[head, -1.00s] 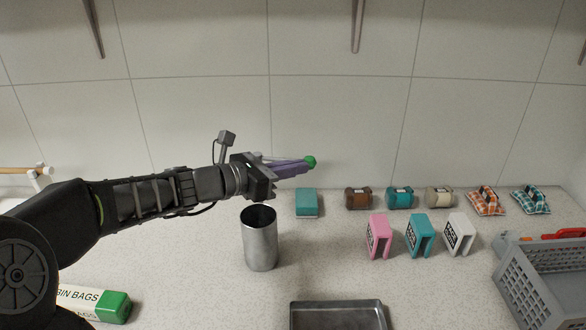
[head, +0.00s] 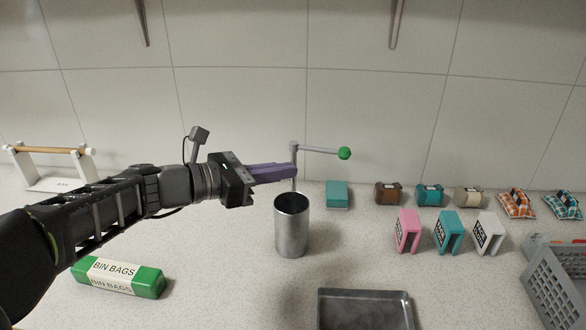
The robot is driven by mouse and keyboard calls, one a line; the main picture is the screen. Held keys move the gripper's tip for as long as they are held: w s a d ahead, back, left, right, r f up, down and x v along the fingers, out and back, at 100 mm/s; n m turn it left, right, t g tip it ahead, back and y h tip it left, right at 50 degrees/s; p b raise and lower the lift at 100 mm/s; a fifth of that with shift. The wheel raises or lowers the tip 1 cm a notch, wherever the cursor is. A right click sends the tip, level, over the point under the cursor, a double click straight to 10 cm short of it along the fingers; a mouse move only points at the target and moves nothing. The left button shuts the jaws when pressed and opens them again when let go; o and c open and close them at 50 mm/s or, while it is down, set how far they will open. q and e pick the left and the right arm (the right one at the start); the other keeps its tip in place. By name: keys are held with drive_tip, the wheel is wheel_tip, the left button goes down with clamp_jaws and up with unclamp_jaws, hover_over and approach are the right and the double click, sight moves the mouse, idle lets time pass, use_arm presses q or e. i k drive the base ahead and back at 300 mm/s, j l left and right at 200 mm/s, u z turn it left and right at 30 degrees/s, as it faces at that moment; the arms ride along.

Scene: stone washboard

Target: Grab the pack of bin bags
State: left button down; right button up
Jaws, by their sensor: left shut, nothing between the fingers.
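The pack of bin bags (head: 118,276) is a long green box with a white "BIN BAGS" label. It lies on the counter at the lower left in the head view, below my left forearm. My left gripper (head: 294,171) has purple fingers and is shut and empty. It is raised over the counter, up and to the right of the pack, near a grey crank handle with a green knob (head: 344,153). My right gripper is not in view.
A metal cylinder (head: 291,228) stands below my left gripper. A grey tray (head: 366,295) lies at the front. Teal, brown and cream items, pink and white packs stand at the right, beside a grey crate (head: 556,285). A white roll holder (head: 50,165) stands at the far left.

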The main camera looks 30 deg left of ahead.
sight(131, 278)
drive_tip(key=k, duration=1)
